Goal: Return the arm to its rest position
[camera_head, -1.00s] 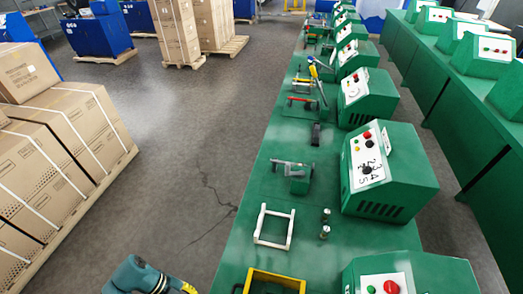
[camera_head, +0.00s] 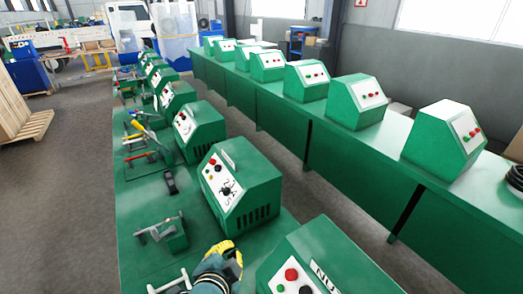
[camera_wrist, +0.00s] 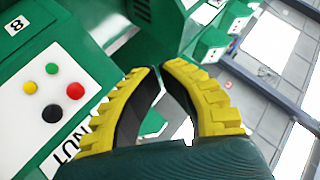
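My gripper (camera_head: 230,254) has yellow ridged fingers with black inner pads. In the head view it is at the bottom middle, above the front bench and close to two green machine boxes. In the wrist view the fingertips (camera_wrist: 159,70) come together with only a narrow gap, and nothing is held between them. Most of my arm is outside the head view.
A green machine box (camera_head: 239,185) stands just beyond my gripper and another (camera_head: 325,262) at its right. Tools, including a grey clamp tool (camera_head: 163,231), lie on the near bench (camera_head: 140,196). A second bench (camera_head: 345,155) with several boxes runs along the right.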

